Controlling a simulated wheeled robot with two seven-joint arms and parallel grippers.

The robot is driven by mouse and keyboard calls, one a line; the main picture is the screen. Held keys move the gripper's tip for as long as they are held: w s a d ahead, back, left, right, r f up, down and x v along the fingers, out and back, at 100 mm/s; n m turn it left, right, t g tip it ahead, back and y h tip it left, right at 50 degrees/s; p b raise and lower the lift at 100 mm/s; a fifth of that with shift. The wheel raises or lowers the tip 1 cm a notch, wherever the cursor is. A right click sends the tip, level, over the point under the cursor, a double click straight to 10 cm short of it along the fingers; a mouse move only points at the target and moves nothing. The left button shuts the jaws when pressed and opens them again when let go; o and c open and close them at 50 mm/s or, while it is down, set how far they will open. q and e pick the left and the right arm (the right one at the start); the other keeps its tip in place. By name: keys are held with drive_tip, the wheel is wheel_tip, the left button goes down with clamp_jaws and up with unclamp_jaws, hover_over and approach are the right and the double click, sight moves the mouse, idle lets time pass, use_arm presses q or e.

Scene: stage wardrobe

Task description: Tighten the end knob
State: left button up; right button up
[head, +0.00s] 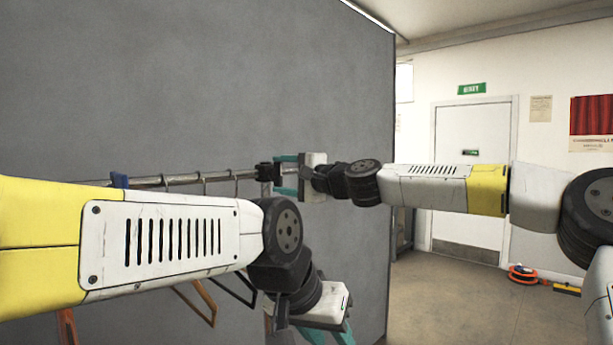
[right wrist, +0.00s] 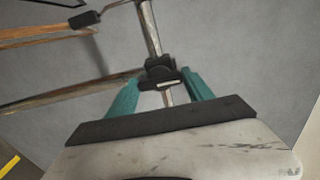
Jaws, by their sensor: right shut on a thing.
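A metal clothes rail (head: 225,175) runs along the grey wall, with a black end knob (head: 265,173) at its right end. My right gripper (head: 277,174) comes in from the right, and its teal fingers reach to the knob. In the right wrist view, the black knob (right wrist: 160,70) sits between the tips of the two teal fingers, and the gripper (right wrist: 160,85) is shut on it. A short metal piece shows between the fingers, behind the knob. My left gripper (head: 327,337) is low in the head view, its teal fingers cut off by the bottom edge.
Several hangers (head: 202,300) hang from the rail, partly hidden by my left arm. The grey wall (head: 220,80) stands close behind the rail. A white door (head: 475,130) and open floor (head: 450,290) lie to the right, with an orange reel (head: 522,275) there.

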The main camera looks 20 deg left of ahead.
drive_tip(key=o, duration=1.4)
drive_tip(key=shift+c, duration=0.2)
drive_tip(key=shift+d, duration=0.1)
drive_tip(key=v, duration=0.7)
drive_tip(key=shift+d, duration=0.3)
drive_tip(key=shift+s+f, duration=0.1)
drive_tip(key=shift+s, duration=0.05)
